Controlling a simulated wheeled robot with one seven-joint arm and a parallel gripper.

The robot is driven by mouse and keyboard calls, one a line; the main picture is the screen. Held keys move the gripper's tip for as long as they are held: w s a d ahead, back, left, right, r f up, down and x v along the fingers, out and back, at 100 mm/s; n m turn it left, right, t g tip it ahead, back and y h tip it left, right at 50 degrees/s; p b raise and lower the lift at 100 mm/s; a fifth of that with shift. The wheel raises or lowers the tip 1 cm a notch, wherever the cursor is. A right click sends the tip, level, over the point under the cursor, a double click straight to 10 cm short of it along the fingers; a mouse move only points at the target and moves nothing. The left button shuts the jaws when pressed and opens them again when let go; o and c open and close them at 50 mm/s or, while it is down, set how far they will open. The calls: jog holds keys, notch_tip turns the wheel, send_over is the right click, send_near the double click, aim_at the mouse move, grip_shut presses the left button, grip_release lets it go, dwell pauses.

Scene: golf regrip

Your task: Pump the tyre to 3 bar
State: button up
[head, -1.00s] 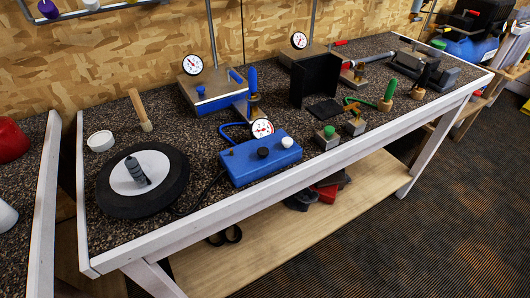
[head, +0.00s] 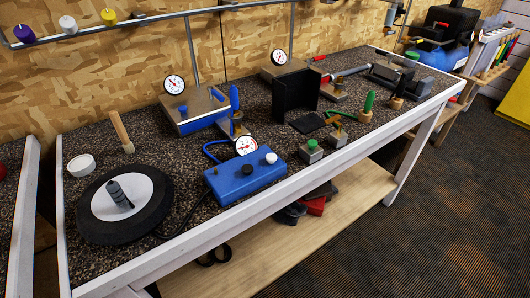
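The black tyre (head: 88,225) lies flat at the left end of the workbench, with a white disc (head: 143,189) in its middle and a grey ribbed stem (head: 119,194) standing up from it. To its right sits a blue box (head: 228,187) with a small round gauge (head: 246,145) at its back edge. A dark knob (head: 247,169) and a white knob (head: 271,157) are on its top. A black hose (head: 188,222) runs between the tyre and the box. The gauge's reading is too small to tell. My gripper is not in view.
A white ring-shaped cup (head: 81,166) and a wooden-handled tool (head: 122,133) stand behind the tyre. A blue-and-metal stand with a gauge (head: 174,85), a black upright panel (head: 296,91) and several small tools fill the bench's back and right. The bench's white front edge (head: 215,235) is clear.

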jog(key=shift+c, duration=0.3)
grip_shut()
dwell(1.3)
